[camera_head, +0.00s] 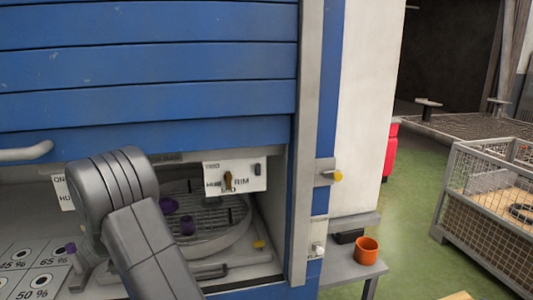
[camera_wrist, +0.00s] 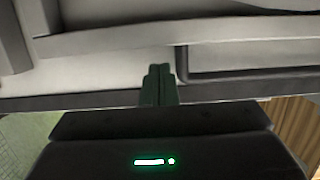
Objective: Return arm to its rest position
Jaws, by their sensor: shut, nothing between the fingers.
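My gripper (camera_wrist: 159,70) shows in the wrist view with its two dark fingers together and nothing between them. It points at a pale grey surface with a dark edge strip (camera_wrist: 80,103). Whether the fingertips touch that surface I cannot tell. In the head view my grey arm is bent in front of the blue cabinet's opening, and the gripper itself is hidden from that view.
A blue slatted shutter (camera_head: 150,70) hangs above. An orange cup (camera_head: 366,250) stands on a side shelf (camera_head: 345,270). A mesh crate (camera_head: 490,205) stands right.

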